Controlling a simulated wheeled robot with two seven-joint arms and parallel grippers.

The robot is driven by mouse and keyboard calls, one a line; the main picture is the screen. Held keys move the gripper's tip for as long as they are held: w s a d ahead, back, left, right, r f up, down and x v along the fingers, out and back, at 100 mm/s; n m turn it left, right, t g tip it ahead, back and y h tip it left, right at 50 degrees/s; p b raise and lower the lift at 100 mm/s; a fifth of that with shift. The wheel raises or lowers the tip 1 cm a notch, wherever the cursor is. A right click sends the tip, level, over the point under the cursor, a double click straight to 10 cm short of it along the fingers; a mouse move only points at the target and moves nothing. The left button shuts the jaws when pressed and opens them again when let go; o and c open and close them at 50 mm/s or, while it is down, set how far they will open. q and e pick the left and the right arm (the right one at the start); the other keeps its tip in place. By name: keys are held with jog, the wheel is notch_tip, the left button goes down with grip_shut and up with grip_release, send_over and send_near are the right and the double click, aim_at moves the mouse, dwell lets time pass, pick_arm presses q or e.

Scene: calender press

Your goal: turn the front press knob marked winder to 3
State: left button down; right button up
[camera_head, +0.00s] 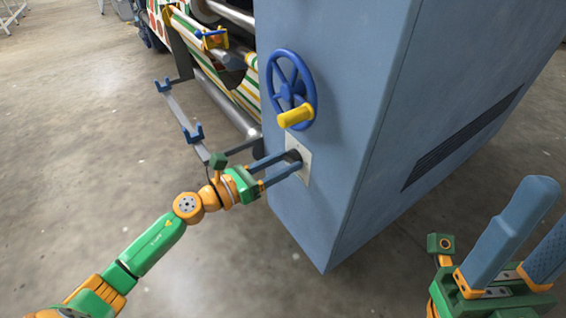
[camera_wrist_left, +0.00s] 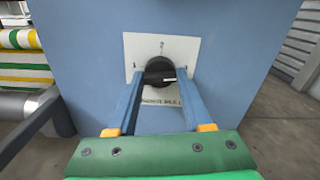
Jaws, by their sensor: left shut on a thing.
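The press knob (camera_wrist_left: 158,66) is black and round, with a white mark pointing right in the left wrist view. It sits on a pale plate (camera_wrist_left: 192,46) on the blue press cabinet. The plate's lettering is partly covered and too small to read surely. In the head view the plate (camera_head: 304,166) is below the handwheel, and the knob is mostly hidden by my fingers. My left gripper (camera_head: 294,161) is shut on the knob, one blue finger on each side (camera_wrist_left: 159,80). My right gripper (camera_head: 548,218) is open and empty at the lower right, away from the cabinet.
A blue handwheel (camera_head: 291,88) with a yellow handle (camera_head: 296,117) juts out just above the plate. Rollers and striped web (camera_head: 240,95) lie left of the cabinet (camera_head: 345,90), with a low grey bar (camera_head: 185,122) and blue brackets. The concrete floor in front is clear.

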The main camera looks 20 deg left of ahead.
pick_arm(q)
jog(key=shift+c, duration=1.6)
grip_release()
jog(key=v, duration=0.7)
